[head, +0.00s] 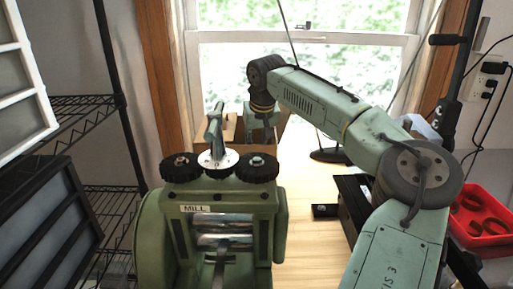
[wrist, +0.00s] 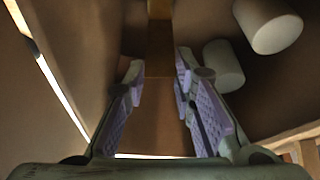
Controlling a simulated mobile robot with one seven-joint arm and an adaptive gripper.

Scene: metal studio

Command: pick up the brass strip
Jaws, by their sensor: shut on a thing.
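The brass strip (wrist: 160,45) runs from the top edge of the wrist view down between my finger pads. It looks golden brown and narrow, and darker where it lies between the pads. My gripper (wrist: 159,78) has purple ridged pads and is shut on the strip, with a pad on each side. In the head view my gripper (head: 262,120) is far off, pointing down behind the rolling mill near the window. The strip cannot be made out there, and my fingertips are hard to see.
A green rolling mill (head: 222,205) labelled MILL stands in front. Two pale cylinders (wrist: 268,22) (wrist: 223,65) lie right of my fingers in the wrist view. A red tray (head: 485,215) holding rings sits at the right. Wire shelving (head: 85,105) stands left. The wooden bench (head: 310,190) has bare room.

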